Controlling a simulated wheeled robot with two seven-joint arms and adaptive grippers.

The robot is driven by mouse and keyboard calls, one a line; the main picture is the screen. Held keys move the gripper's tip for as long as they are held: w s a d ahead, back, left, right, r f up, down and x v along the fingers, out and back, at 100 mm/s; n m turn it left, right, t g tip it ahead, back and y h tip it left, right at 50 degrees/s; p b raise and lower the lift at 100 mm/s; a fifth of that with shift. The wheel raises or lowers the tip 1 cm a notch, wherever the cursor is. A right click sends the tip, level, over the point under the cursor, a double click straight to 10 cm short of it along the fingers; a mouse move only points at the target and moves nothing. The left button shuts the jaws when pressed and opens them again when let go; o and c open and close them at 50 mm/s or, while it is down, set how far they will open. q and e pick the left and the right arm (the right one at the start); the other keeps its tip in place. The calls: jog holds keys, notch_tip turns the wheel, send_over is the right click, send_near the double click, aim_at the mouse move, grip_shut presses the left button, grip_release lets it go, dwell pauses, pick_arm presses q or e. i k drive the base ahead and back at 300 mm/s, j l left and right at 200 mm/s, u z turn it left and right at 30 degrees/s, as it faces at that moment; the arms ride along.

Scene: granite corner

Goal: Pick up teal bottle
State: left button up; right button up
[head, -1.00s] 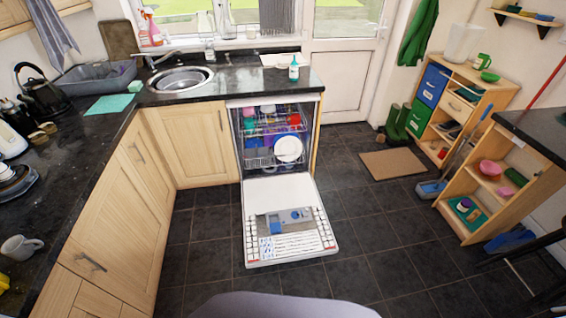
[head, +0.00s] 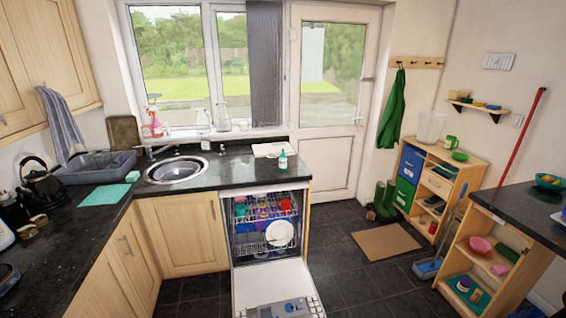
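A small teal bottle (head: 283,160) with a pale label and a white top stands upright on the dark granite counter (head: 232,173). It is near the right end of the counter, above the dishwasher and close to a white board or tray (head: 268,149). Neither of my grippers shows in the head view.
The dishwasher (head: 265,225) below the bottle is open. Its door (head: 275,286) is folded down over the floor in front of the counter, and its racks hold dishes. The sink (head: 177,169) lies left of the bottle.

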aim_at(282, 157)
jog(key=i+l+z, duration=0.25)
jog(key=l+z, duration=0.15)
jog(key=i+l+z, duration=0.9)
jog(key=i+z, duration=0.2)
jog(key=i+l+u, duration=0.15)
jog(key=i, duration=0.45)
jog(key=i+u, duration=1.05)
jog(key=u, duration=0.2)
jog(key=i+l+u, duration=0.2)
jog(key=u, duration=0.25)
jog(key=i+l+u, duration=0.15)
jog(key=i+u, duration=0.15)
jog(key=u, duration=0.15)
jog(key=i+l+u, duration=0.25)
jog(key=u, duration=0.2)
jog(key=i+l+u, duration=0.2)
jog(key=l+u, duration=0.25)
jog(key=i+l+u, duration=0.15)
jog(key=l+u, duration=0.25)
jog(key=j, duration=0.1)
